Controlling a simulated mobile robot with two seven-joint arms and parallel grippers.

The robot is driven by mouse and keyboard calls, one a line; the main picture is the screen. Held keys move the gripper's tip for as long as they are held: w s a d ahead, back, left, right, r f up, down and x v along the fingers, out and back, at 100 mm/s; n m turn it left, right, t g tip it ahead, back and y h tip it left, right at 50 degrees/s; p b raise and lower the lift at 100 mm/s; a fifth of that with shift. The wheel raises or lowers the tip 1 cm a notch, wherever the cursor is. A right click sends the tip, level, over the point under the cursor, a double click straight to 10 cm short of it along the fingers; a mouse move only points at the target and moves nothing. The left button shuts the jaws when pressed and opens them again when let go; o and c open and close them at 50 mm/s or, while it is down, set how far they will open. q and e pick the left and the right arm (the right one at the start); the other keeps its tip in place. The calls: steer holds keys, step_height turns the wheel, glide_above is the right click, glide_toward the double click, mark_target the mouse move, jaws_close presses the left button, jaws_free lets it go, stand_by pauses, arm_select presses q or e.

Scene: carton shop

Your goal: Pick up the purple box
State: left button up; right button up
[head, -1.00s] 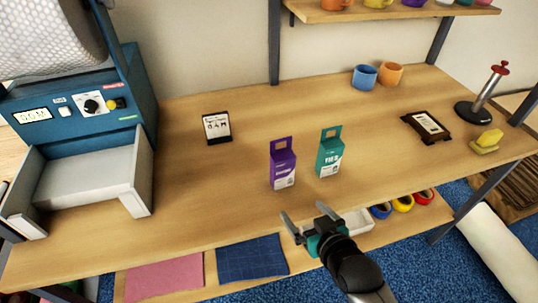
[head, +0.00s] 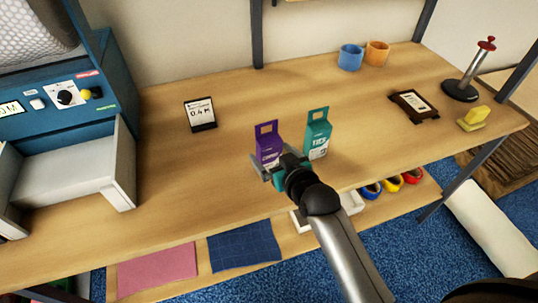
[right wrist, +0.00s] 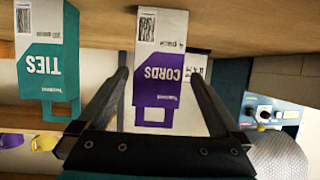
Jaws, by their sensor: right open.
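The purple box (head: 267,142), with a white lower part and a hang tab on top, stands upright on the wooden table. In the right wrist view, which is upside down, the purple box (right wrist: 160,72) reads "CORDS" and lies between the two fingers. My right gripper (head: 266,166) is at the near side of the box, partly hiding its lower part. In the right wrist view my right gripper (right wrist: 160,85) is open, with one finger to each side of the box. I cannot tell whether either finger touches it. My left gripper is not in view.
A teal "TIES" box (head: 317,135) stands close to the right of the purple box. A small sign (head: 200,114) stands to the left, and a blue machine (head: 75,110) is at the far left.

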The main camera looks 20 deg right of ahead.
steer(key=shift+b+x, duration=0.65)
steer(key=shift+x, duration=2.1)
steer(key=shift+d, duration=0.1)
steer(key=c, duration=1.4)
steer(key=shift+r, duration=0.15)
step_height(320, 180, up, 20)
steer(key=p, duration=0.5)
